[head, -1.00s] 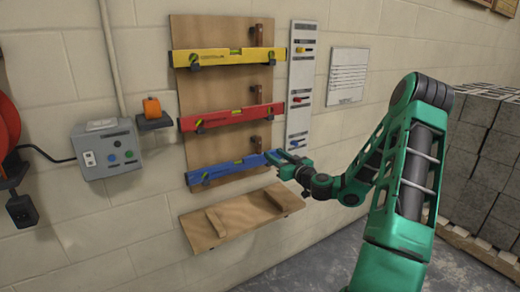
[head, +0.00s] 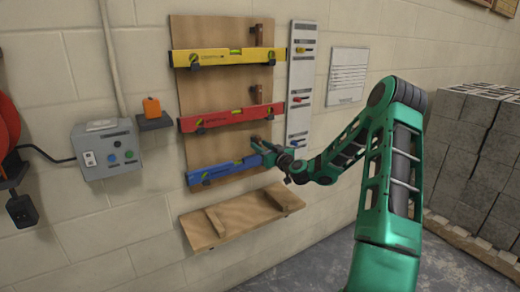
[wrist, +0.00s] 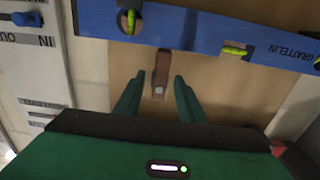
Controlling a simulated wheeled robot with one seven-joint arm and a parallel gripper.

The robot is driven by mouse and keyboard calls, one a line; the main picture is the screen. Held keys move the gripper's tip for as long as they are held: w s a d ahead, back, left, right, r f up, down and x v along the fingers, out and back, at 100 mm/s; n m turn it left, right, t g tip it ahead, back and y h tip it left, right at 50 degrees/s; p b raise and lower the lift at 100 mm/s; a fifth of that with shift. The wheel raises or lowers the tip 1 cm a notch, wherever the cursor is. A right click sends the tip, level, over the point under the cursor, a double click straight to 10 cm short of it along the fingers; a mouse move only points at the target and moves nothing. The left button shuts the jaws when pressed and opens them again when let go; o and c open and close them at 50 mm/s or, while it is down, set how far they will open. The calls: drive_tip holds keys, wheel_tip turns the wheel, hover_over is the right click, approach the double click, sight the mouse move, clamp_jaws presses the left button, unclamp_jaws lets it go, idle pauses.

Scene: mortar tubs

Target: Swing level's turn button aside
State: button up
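The blue level (head: 222,171) is lowest of the three levels on the wooden board (head: 225,88). The blue level also spans the top of the wrist view (wrist: 195,30). Its turn button (wrist: 161,76), a small brown wooden block, stands upright in that view with one end at the level's edge. In the head view the button is mostly hidden by my gripper (head: 263,148), which is at the level's right end. In the wrist view my gripper (wrist: 158,88) is open, with one finger on each side of the button and gaps visible between.
A yellow level (head: 225,57) and a red level (head: 228,117) hang above. A white strip with small coloured sliders (head: 300,80) is right of the board. A wooden shelf (head: 245,215) sits below. A grey switch box (head: 108,148) is at left.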

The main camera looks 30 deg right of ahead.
drive_tip(key=shift+c, duration=0.2)
clamp_jaws()
